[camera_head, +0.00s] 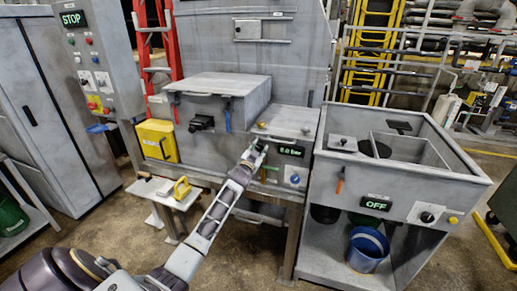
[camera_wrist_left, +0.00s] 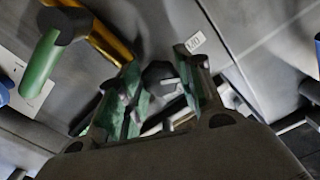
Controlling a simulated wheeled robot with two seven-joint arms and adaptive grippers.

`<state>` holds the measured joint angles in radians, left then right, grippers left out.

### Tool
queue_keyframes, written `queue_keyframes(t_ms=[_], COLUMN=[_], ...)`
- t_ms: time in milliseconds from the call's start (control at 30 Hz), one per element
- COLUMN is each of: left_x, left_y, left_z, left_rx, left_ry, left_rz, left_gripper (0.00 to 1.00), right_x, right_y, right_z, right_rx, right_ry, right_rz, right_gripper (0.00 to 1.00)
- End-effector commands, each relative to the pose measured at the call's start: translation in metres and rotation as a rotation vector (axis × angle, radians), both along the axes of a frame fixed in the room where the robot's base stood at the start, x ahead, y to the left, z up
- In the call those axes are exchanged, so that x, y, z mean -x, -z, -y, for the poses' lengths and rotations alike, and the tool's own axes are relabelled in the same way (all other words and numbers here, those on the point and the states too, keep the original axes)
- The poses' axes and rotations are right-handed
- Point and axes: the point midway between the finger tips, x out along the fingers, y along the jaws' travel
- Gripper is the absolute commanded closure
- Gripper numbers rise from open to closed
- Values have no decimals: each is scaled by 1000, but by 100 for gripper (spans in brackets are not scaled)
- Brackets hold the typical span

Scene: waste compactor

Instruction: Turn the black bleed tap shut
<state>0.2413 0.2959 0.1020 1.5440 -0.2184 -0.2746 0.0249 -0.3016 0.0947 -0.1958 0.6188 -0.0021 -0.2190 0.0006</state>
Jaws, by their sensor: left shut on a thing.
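My left gripper (camera_head: 256,153) reaches the grey machine's front panel, just left of the green pressure display (camera_head: 291,150). In the left wrist view, its two green-padded fingers (camera_wrist_left: 165,102) stand on either side of a small black tap (camera_wrist_left: 158,72) and are shut on it. A pale bar shows beside the tap, partly hidden by the fingers. In the head view the gripper largely hides the tap, so its angle is hard to tell. My right gripper is in neither view.
A green handle (camera_wrist_left: 40,68) is close by in the left wrist view, next to a yellow-orange bar (camera_wrist_left: 100,35). A blue knob (camera_head: 295,179) sits below the display. A grey sink unit (camera_head: 440,187) showing OFF stands to the right, and a low white table (camera_head: 160,191) stands left of my arm.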

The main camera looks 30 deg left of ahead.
Motion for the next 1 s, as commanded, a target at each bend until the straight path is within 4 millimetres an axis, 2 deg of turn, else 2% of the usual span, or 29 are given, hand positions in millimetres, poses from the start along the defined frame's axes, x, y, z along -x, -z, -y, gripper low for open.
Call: queue_keyframes(t_ms=[467, 1000], left_x=[0, 0], left_y=[-1, -2], left_z=[0, -1], left_rx=[-442, -888], left_ry=[1, 0], left_rz=[-106, -213], left_gripper=[88, 88], right_x=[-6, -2], right_y=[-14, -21], right_z=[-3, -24], right_rx=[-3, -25], right_ry=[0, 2], right_rz=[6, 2], right_gripper=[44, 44])
